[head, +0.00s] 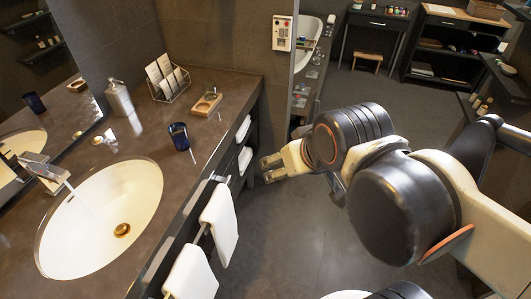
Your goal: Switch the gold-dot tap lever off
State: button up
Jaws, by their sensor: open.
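A chrome tap (45,172) stands at the left edge of the white oval basin (62,258), set in the brown counter. A faint pale streak like a thin stream of water runs from its spout into the basin. A small, bright fitting (105,136) sits on the counter behind the basin; I cannot tell whether it is a lever. No gold dot can be made out. My gripper (266,170) is open and empty. It is right of the counter's front edge, well away from the tap.
A dark blue cup (179,136), soap dispenser (119,98), wire card holder (168,84) and wooden soap dish (207,103) stand on the counter. White towels (219,222) hang along its front. The floor (285,240) below my arm is clear.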

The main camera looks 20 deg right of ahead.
aim_at(32, 157)
jog(key=u, duration=1.35)
jog(key=i+j+u, duration=0.15)
jog(key=i, duration=0.2)
jog(key=i+j+u, duration=0.15)
jog(key=i, duration=0.2)
jog(key=k+l, duration=0.1)
jog(key=l, duration=0.15)
jog(key=i+j, duration=0.1)
jog(key=j, duration=0.2)
